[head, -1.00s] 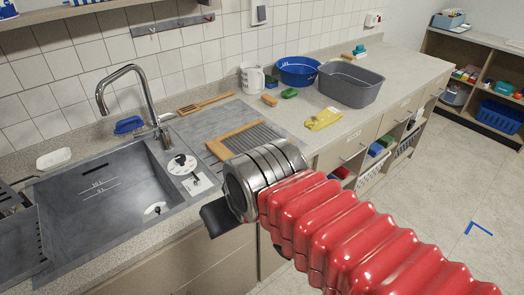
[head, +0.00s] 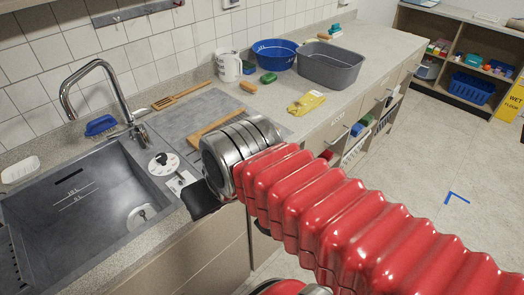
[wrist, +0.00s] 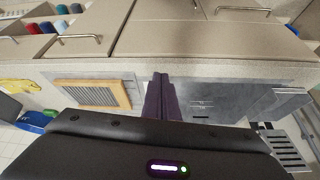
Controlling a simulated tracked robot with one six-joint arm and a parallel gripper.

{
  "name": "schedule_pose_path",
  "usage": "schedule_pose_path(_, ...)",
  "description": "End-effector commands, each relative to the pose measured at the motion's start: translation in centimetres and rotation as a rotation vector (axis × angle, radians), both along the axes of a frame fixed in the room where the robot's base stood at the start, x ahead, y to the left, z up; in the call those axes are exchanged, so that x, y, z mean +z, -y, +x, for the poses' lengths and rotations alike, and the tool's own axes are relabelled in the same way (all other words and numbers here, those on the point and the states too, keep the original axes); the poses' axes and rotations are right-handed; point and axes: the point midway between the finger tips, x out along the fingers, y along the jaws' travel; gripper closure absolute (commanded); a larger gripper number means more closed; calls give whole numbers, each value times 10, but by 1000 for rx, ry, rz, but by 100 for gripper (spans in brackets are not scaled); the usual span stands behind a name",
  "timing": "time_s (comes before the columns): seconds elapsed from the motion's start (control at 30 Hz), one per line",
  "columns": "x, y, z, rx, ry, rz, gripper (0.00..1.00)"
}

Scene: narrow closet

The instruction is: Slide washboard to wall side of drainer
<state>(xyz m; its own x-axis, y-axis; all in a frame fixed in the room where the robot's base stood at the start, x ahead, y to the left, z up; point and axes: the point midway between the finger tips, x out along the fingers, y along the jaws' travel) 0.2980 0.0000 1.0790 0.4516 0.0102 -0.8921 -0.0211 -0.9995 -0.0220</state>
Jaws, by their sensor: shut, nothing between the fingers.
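The washboard, with a wooden frame and a grey ribbed panel, lies flat on the grey drainer. In the head view only part of the washboard's wooden frame (head: 213,124) shows; my arm covers the rest. The drainer (head: 186,112) is right of the sink. In the wrist view the washboard (wrist: 92,94) lies on the drainer (wrist: 125,80), left of my gripper. My gripper (wrist: 160,76) is shut and empty, beside the washboard and apart from it in the picture. In the head view its fingertips are hidden.
A wooden utensil (head: 182,95) lies along the drainer's wall side. The sink (head: 80,215) and tap (head: 100,85) are to the left. A white jug (head: 229,66), blue bowl (head: 276,54), grey tub (head: 330,65) and yellow cloth (head: 306,103) stand or lie farther right on the counter.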

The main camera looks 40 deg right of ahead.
Motion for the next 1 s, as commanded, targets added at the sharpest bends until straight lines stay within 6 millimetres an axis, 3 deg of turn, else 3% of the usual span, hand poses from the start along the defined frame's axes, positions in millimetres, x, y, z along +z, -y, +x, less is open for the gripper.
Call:
schedule_pose_path(0.17, -23, 7, -2, -100, -106, 94, 100)
schedule_pose_path(0.5, -73, 4, -6, -412, -384, 444, 100)
schedule_pose_path(0.77, -93, 4, 4, -658, -540, 763, 100)
schedule_pose_path(1.0, -102, 18, 26, -883, -625, 1088, 100)
